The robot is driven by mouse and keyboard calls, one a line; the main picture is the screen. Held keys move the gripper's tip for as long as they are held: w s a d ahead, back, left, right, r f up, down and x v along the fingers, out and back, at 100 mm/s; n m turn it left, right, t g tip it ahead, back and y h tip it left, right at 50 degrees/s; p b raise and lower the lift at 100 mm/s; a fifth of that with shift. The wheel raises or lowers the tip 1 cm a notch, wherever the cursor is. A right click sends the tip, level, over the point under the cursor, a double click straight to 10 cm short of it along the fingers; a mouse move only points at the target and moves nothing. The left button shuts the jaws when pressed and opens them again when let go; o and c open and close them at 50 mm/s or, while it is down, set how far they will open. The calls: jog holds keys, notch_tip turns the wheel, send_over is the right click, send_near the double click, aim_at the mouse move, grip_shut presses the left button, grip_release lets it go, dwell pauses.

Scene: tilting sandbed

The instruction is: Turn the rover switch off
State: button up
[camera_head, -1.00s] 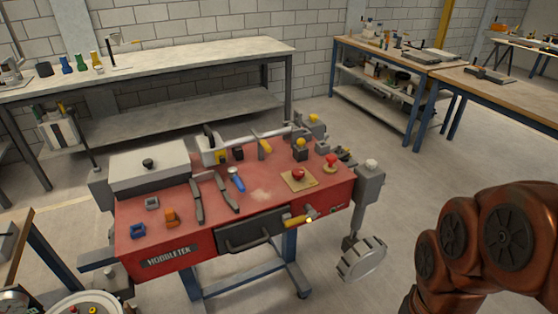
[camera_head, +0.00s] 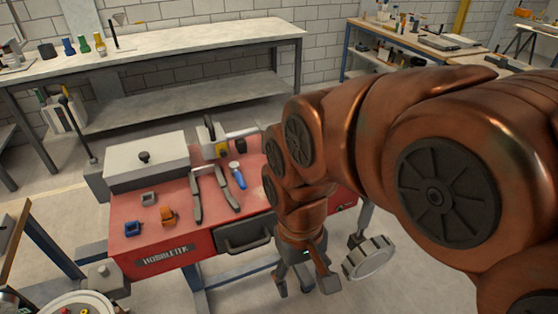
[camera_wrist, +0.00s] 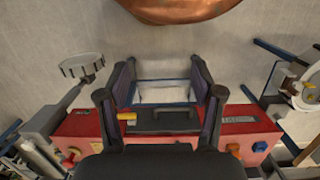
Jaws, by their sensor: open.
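No label naming a rover switch is readable. A yellow-handled lever (camera_wrist: 127,116) sits on the front face of the red bench (camera_head: 180,255). In the wrist view it lies between my fingers, close to the left one, beside the black drawer handle (camera_wrist: 163,114). In the head view my arm hides this lever. A red knob (camera_wrist: 71,153) on the bench top is at the lower left of the wrist view. My gripper (camera_head: 305,284) is open and empty, hanging in front of the bench; its spread fingers (camera_wrist: 162,97) also frame the drawer front. Contact cannot be told.
A toothed wheel (camera_head: 369,259) stands right of my gripper. Tools, including a blue-handled one (camera_head: 237,175), and a grey lidded box (camera_head: 146,160) are on the bench. A white-topped table (camera_head: 190,45) is behind. Floor shows in front of the bench.

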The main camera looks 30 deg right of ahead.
jog(key=w+d+r+m, duration=0.1)
jog(key=w+d+m, duration=0.15)
jog(key=w, duration=0.45)
jog(key=w+d+r+m, duration=0.1)
jog(key=w+d+m, duration=0.1)
jog(key=w+m, duration=0.3)
jog(key=w+d+f+m, duration=0.1)
jog(key=w+d+m, duration=0.2)
jog(key=w+d, duration=0.3)
jog(key=w+d+f+m+t, duration=0.1)
jog(key=w+d+f+m, duration=0.1)
jog(key=w+d, duration=0.4)
jog(key=w+d+f+m, duration=0.2)
jog(key=w+d+m, duration=0.3)
jog(key=w, duration=0.6)
jog(key=shift+w+d+f+t, duration=0.1)
jog(key=shift+w+d+t, duration=0.1)
jog(key=shift+d, duration=0.25)
jog(key=shift+w+d+t, duration=0.1)
jog(key=shift+d+t, duration=0.1)
jog(key=shift+d, duration=0.25)
jog(key=shift+w+d+f, duration=0.25)
jog(key=shift+w+d, duration=0.05)
jog(key=shift+f, duration=0.15)
notch_tip(320, 180, down, 7)
jog(key=shift+f+p, duration=0.15)
jog(key=shift+p, duration=0.9)
jog(key=shift+c, duration=0.2)
